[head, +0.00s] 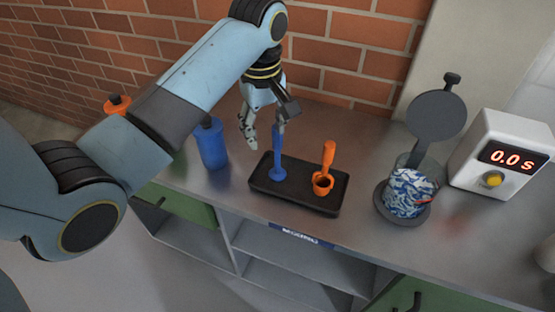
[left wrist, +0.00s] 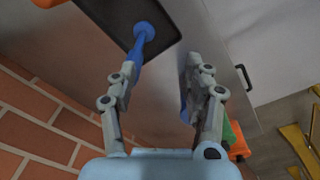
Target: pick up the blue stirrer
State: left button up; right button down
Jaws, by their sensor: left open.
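The blue stirrer (head: 277,168) stands upright in the left part of a black tray (head: 310,207) on the metal counter. In the left wrist view its round blue foot (left wrist: 145,31) shows on the tray, and its shaft runs down behind the left-hand finger. My left gripper (head: 266,137) is open above the tray, fingers pointing down, around the height of the stirrer's top. One finger is close to the shaft; I cannot tell whether they touch. In the left wrist view the gap between the fingertips (left wrist: 160,70) is empty. My right gripper is not in view.
An orange tool (head: 328,155) stands in the tray's right part. A blue bottle (head: 213,146) stands left of the tray, an orange bottle (head: 117,105) farther left. A brick wall (head: 340,50) is behind.

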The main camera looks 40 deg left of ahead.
aim_at(277, 142)
pick_arm(q)
jog(key=w+n, duration=0.1)
jog(key=w+r+n, duration=0.1)
jog(key=w, duration=0.1)
jog(key=w+r+n, duration=0.1)
jog(key=shift+w+a+r+g, duration=0.1)
jog(key=shift+w+a+g, duration=0.15)
jog(key=shift+a+g, duration=0.05)
jog(key=shift+w, duration=0.25)
jog(key=shift+n, duration=0.3)
notch_tip(277, 142, down, 10)
jog(key=shift+f+p, duration=0.15)
jog(key=shift+p, duration=0.15)
grip_shut()
